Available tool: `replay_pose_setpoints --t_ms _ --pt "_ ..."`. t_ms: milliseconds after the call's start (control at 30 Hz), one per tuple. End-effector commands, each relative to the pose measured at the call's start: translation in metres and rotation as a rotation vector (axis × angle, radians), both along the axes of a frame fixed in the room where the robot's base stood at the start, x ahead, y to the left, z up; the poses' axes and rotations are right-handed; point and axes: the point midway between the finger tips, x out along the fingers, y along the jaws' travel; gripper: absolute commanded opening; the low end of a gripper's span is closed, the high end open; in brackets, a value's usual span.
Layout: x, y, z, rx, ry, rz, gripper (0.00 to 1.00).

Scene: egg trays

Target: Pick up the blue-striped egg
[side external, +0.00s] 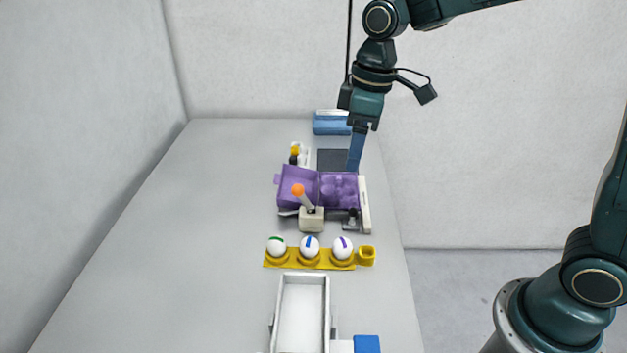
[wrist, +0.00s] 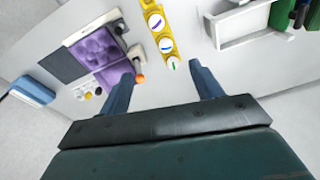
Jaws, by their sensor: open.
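The blue-striped egg (side external: 305,251) is white with a blue stripe and sits in the middle of a yellow holder (side external: 293,264). A green-striped egg (side external: 276,247) is to its left and a purple-striped egg (side external: 342,248) to its right. In the wrist view the blue-striped egg (wrist: 165,46) is beyond the fingertips, between the other two eggs. My gripper (side external: 354,165) is open and empty, high up and apart from the eggs, appearing over the purple carton's far right in the side view. Its two fingers show spread in the wrist view (wrist: 160,77).
An open purple egg carton (side external: 290,174) lies behind the holder. A lever with an orange ball (side external: 298,190) stands between them on a pale base. A white tray (side external: 328,300) and a blue block (side external: 366,344) are in front. The table's left side is clear.

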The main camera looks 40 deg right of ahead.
Motion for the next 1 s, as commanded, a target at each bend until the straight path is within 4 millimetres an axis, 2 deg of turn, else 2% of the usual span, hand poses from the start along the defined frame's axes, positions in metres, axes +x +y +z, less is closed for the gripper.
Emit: replay_pose_setpoints --t_ms 100,300,600,733,1000 --pt "0.020 0.009 -0.020 -0.001 0.041 0.062 0.65" --pt "0.048 0.025 -0.055 0.001 0.103 0.168 0.65" --pt "0.074 0.042 -0.101 0.009 0.171 0.289 0.65" --pt "0.078 0.045 -0.109 0.010 0.181 0.310 0.65" --pt "0.078 0.046 -0.112 0.011 0.184 0.314 0.65"
